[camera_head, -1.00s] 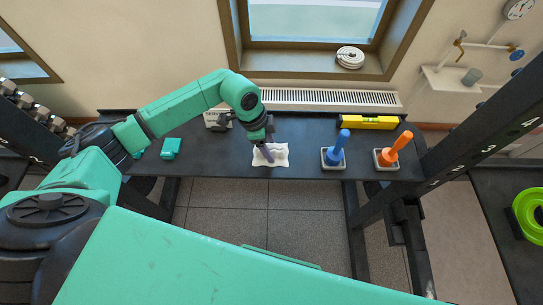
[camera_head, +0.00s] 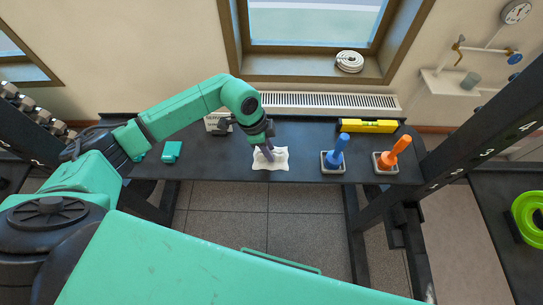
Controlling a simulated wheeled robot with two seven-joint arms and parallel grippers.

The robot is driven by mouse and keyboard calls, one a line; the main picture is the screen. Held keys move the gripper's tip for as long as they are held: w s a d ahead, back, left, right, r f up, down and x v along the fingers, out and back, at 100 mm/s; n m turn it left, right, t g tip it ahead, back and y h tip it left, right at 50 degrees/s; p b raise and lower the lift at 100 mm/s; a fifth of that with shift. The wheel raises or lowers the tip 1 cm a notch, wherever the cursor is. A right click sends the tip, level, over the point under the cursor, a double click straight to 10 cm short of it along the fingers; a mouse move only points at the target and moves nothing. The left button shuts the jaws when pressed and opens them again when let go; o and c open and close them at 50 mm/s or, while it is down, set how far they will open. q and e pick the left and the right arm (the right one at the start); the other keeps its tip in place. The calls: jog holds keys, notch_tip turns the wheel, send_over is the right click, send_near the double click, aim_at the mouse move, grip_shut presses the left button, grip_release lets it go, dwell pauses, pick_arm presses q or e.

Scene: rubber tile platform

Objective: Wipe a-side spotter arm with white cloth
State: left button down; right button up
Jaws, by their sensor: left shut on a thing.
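The white cloth (camera_head: 271,162) lies on the dark table (camera_head: 225,165), near its middle. My left gripper (camera_head: 268,151) points down at the cloth from above, with its fingers shut on it. The gripper covers part of the cloth. The a-side spotter arm cannot be singled out; dark rack uprights with numbers stand at the right (camera_head: 470,150) and at the left. My right gripper is not in view.
A blue-handled tool (camera_head: 337,150) and an orange-handled tool (camera_head: 396,150) stand in small trays right of the cloth. A yellow level (camera_head: 367,126) lies behind them. A teal block (camera_head: 172,151) is at the left. Green plates (camera_head: 528,215) are at the far right.

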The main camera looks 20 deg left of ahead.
pick_arm(q)
jog(key=shift+r+p, duration=3.3)
jog(key=shift+r, duration=0.35)
jog(key=shift+f, duration=0.1)
